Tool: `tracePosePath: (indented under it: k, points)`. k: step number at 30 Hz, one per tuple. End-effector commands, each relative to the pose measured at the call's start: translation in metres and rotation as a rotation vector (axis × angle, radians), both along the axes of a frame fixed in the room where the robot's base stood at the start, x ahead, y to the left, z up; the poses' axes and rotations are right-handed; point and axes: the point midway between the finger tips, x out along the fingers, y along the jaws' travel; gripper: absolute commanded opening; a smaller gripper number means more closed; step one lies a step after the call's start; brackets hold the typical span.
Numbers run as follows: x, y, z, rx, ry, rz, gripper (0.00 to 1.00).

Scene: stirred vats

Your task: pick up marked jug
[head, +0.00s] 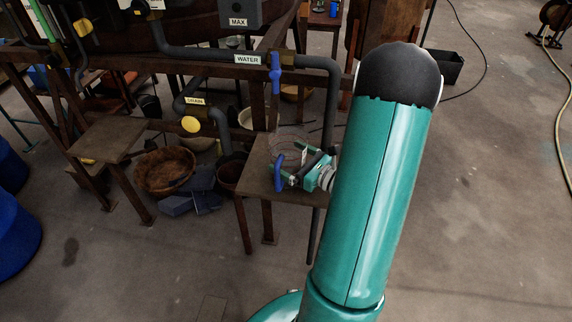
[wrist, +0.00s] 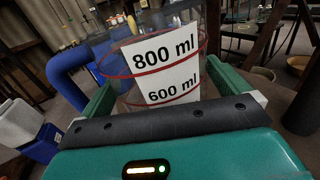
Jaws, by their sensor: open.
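The marked jug is clear, with red rings and a white label reading 800 ml and 600 ml. It fills the middle of the wrist view (wrist: 160,65), with its blue handle at the left. In the head view the jug (head: 292,140) stands on a small table (head: 254,178), partly hidden by my gripper; its blue handle (head: 279,174) faces the near side. My gripper (head: 292,160) is open around the jug. In the wrist view its green fingers lie on either side of the jug; I cannot tell whether they touch it.
Above the table are a grey pipe marked WATER (head: 220,55) and a blue valve handle (head: 275,74). Left are a brown basket (head: 164,172), dark blue blocks (head: 190,200), another small table (head: 108,138) and blue barrels (head: 15,235).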

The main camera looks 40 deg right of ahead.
Motion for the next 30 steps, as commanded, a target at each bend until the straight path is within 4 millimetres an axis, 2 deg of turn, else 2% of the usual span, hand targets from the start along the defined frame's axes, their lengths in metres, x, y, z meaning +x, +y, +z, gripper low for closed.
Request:
tracePosePath:
  k: [5, 11, 12, 23, 30]
  points:
    - [0.000, 0.000, 0.000, 0.000, 0.000, 0.000, 1.00]
    - [0.000, 0.000, 0.000, 0.000, 0.000, 0.000, 0.63]
    - [0.000, 0.000, 0.000, 0.000, -0.001, 0.000, 0.61]
    - [0.000, -0.001, 0.004, -0.001, -0.001, 0.001, 0.61]
    - [0.001, -0.003, 0.021, -0.003, -0.003, 0.005, 0.61]
